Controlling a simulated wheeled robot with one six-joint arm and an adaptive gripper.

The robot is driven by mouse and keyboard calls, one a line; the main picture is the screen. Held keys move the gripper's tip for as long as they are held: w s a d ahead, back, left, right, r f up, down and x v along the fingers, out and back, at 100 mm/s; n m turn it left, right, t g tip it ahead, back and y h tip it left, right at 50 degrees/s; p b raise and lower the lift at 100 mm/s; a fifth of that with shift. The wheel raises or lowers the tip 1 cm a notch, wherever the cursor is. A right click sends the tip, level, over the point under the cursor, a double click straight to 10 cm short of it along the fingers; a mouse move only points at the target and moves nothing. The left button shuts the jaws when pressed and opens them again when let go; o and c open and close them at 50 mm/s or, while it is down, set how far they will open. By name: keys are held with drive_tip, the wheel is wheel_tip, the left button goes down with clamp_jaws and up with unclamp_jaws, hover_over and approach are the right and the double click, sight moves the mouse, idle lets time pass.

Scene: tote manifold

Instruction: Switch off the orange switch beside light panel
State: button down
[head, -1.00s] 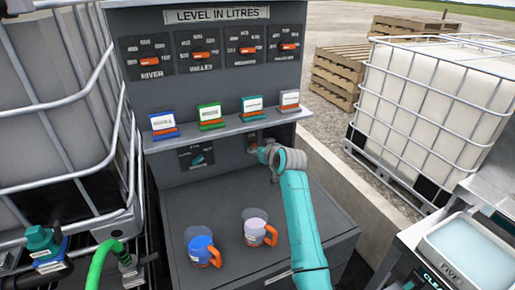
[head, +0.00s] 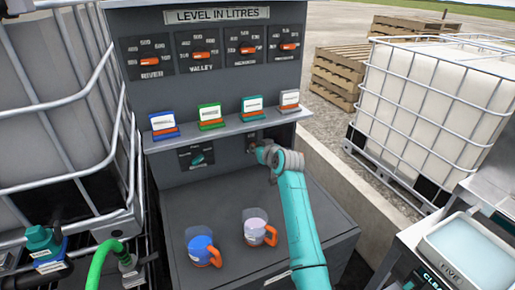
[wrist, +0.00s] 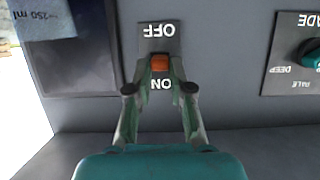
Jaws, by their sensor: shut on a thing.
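The orange switch (wrist: 160,63) sits on a grey plate (wrist: 159,35) in the wrist view. The plate's OFF and ON lettering appears upside down, with OFF above the switch and ON below it. The fingertips of my gripper (wrist: 160,75) are at the two sides of the switch, shut on it. A dark panel (wrist: 75,55) is to the left of the plate in the wrist view. In the head view my gripper (head: 258,153) reaches the console's front below the shelf, and the switch is hidden there.
A dial (head: 197,157) is left of my gripper, also at the right of the wrist view (wrist: 312,55). Several coloured tags line the shelf (head: 225,128). A blue jug (head: 200,247) and a pale jug (head: 256,228) stand on the counter below.

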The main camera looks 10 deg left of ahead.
drive_tip(key=f+t+y, duration=0.1)
drive_tip(key=t+y, duration=0.1)
drive_tip(key=t, duration=0.1)
drive_tip(key=shift+s+f, duration=0.15)
drive_tip(key=shift+f, duration=0.25)
drive_tip(key=shift+t, duration=0.3)
drive_tip(key=c, duration=1)
unclamp_jaws()
drive_tip(key=shift+c, duration=0.2)
drive_tip(key=shift+f, duration=0.1)
drive_tip(key=v, duration=1.2)
